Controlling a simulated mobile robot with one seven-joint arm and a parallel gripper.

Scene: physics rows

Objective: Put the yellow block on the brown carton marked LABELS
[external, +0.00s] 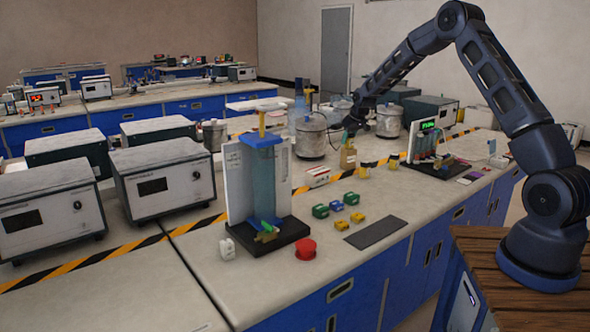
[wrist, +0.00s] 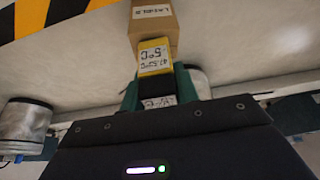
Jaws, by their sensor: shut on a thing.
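The yellow block (wrist: 153,57) has a white printed label on its face and shows in the wrist view at the tip of my gripper (wrist: 157,84). My gripper is shut on it. From this angle I cannot tell whether block and carton touch. In the external view my gripper (external: 349,132) is small and low over the bench, just above the tan carton (external: 347,157). The block is hard to make out there.
Metal pots (external: 311,136) stand close to the left and behind. A dark mat (external: 376,233) lies at the front edge.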

